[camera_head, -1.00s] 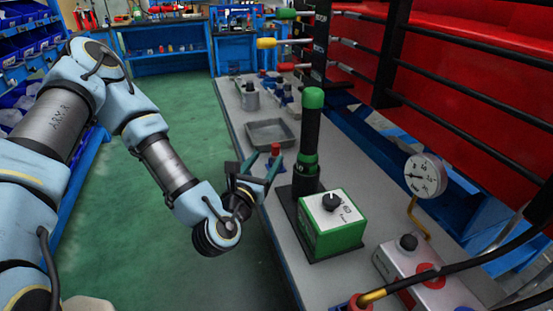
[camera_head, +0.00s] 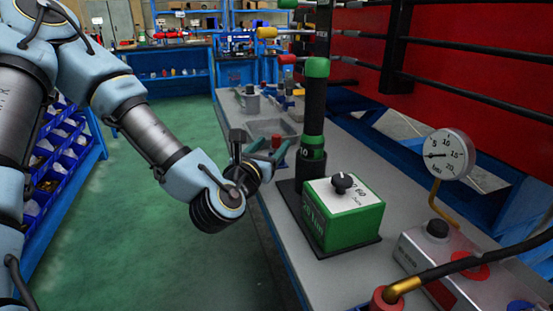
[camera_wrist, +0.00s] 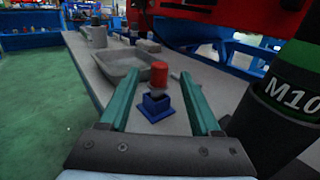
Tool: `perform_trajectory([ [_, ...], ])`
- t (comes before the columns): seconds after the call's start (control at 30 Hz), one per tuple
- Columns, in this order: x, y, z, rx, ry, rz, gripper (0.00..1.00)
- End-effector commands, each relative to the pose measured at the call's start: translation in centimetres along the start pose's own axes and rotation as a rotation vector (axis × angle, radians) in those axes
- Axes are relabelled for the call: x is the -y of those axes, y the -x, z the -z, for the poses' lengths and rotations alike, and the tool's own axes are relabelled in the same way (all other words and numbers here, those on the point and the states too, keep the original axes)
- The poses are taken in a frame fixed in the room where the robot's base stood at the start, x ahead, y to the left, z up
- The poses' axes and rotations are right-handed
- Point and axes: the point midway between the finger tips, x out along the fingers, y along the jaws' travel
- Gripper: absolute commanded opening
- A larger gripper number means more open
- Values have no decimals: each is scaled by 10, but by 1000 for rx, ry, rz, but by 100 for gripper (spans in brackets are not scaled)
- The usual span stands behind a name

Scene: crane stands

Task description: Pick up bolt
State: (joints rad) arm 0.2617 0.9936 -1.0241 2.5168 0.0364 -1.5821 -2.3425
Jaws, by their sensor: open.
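A red-topped bolt (camera_wrist: 159,74) with a grey shank stands upright in a small blue square holder (camera_wrist: 156,106) on the bench, in the wrist view. In the head view its red top (camera_head: 276,141) shows just behind my gripper's fingers, with the lower part mostly hidden. My gripper (camera_head: 268,152) is at the bench's left edge. Its two teal fingers are open and empty. In the wrist view the fingers of my gripper (camera_wrist: 159,84) point toward the bolt, one on each side in the picture; I cannot tell whether the bolt is between them in depth.
A black post with a green cap (camera_head: 315,105) stands close to the right of the gripper, marked M10 in the wrist view. A green box (camera_head: 343,215), a gauge (camera_head: 446,154) and a grey tray (camera_wrist: 122,61) are on the bench. Green floor (camera_head: 130,240) is clear at left.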

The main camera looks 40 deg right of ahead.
Motion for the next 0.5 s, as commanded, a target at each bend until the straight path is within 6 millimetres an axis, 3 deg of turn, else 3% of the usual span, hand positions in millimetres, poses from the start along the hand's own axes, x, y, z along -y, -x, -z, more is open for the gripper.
perform_trajectory([
  [0.27,0,-22,-3,1,-1,0,64],
  [0.5,-1,-56,-2,2,0,0,64],
])
